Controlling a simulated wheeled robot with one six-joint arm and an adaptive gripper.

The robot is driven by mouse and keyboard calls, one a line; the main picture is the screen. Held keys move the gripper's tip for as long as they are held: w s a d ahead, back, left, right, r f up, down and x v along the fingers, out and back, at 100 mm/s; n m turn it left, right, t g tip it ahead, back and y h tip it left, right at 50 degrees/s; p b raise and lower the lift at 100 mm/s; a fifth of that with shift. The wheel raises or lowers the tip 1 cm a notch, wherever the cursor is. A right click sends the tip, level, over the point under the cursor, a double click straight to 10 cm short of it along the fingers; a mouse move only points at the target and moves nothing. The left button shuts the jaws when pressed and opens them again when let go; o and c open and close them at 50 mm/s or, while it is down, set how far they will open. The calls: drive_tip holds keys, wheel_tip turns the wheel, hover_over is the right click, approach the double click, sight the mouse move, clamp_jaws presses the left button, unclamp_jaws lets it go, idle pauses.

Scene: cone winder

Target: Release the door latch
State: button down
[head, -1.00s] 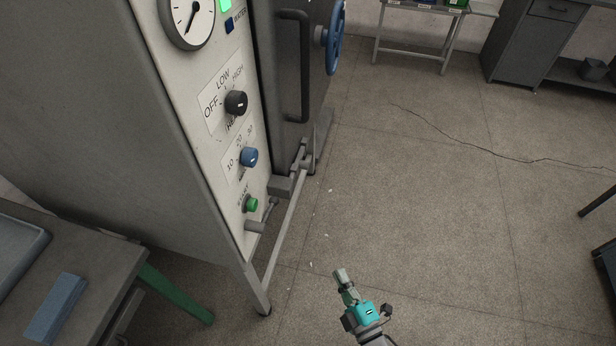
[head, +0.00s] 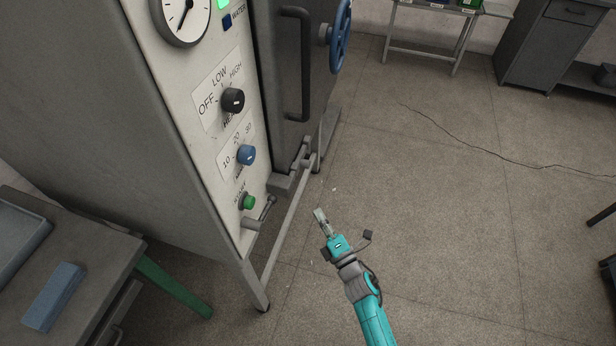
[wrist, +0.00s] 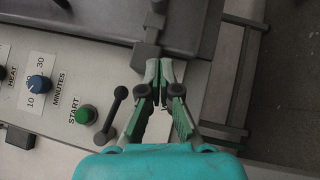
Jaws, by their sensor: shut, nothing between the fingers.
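The grey cabinet door (head: 275,100) carries a long dark vertical handle (head: 305,65). At its lower edge are a grey block and lever (head: 283,183) that look like the latch; a grey block with a bar also shows in the wrist view (wrist: 147,50). A small bar with knobbed ends (wrist: 112,115) sits beside the green START button (wrist: 84,114). My gripper (head: 319,212) is shut and empty, to the right of and below the latch block in the head view. In the wrist view its fingertips (wrist: 160,65) appear just below the block; contact cannot be told.
The panel has a black heat knob (head: 232,100) and a blue minutes knob (head: 246,154). A blue handwheel (head: 340,37) is on the door's far side. The floor at right is open.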

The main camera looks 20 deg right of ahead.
approach(305, 152)
drive_tip(key=shift+w+a+r, duration=0.1)
drive_tip(key=shift+w+a, duration=0.05)
drive_tip(key=shift+a, duration=0.8)
drive_tip(key=shift+w+a, duration=0.15)
drive_tip(key=shift+a, duration=0.8)
drive_tip(key=w+d, duration=0.1)
drive_tip(key=w, duration=0.1)
drive_tip(key=w+d, duration=0.2)
drive_tip(key=shift+w, duration=0.1)
drive_tip(key=shift+w+d+r, duration=0.1)
drive_tip(key=shift+w+d, duration=0.05)
drive_tip(key=shift+w, duration=0.05)
